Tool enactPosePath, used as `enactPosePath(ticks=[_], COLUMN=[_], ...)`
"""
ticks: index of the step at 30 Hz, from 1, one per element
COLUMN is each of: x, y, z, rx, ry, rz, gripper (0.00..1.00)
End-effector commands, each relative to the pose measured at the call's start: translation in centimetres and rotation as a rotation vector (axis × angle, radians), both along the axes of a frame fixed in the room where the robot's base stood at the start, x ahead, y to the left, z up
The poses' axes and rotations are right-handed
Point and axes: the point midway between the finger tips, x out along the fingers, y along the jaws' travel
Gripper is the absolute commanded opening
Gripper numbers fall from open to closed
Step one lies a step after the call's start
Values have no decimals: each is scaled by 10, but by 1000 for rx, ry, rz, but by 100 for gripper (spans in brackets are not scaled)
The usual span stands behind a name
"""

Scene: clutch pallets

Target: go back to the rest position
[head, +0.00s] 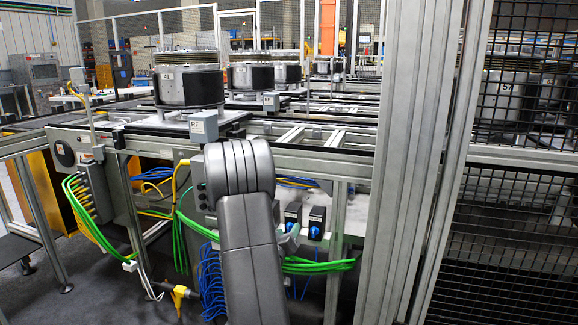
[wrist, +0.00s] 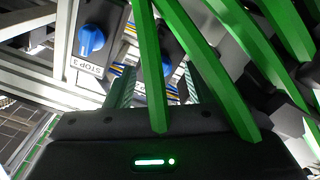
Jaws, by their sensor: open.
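My gripper (wrist: 157,78) is open, with its two ribbed fingers apart in the wrist view. Green cables (wrist: 153,60) cross in front of the fingers and the gripper's dark body; whether they touch it I cannot tell. Ahead is a dark switch box with a blue knob (wrist: 91,39) and a label reading STOP 3. A second blue knob (wrist: 171,90) shows partly between the fingers, behind a cable. In the head view my grey arm reaches forward under the conveyor and hides most of the gripper. Nothing is seen held.
Switch boxes with blue knobs (head: 315,232) sit under the conveyor frame (head: 340,165). Green cables (head: 318,265) and blue cables (head: 211,285) hang close to my arm. Aluminium posts (head: 405,160) and a mesh fence (head: 510,205) stand at right. Round clutch stacks (head: 188,86) ride above.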

Motion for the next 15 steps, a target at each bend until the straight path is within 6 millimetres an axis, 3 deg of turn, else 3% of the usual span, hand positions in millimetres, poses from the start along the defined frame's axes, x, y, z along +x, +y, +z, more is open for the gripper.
enactPosePath(ticks=[15], x=[0], y=[0], z=[-3], rx=[439], ry=[-145], rz=[0], gripper=[49])
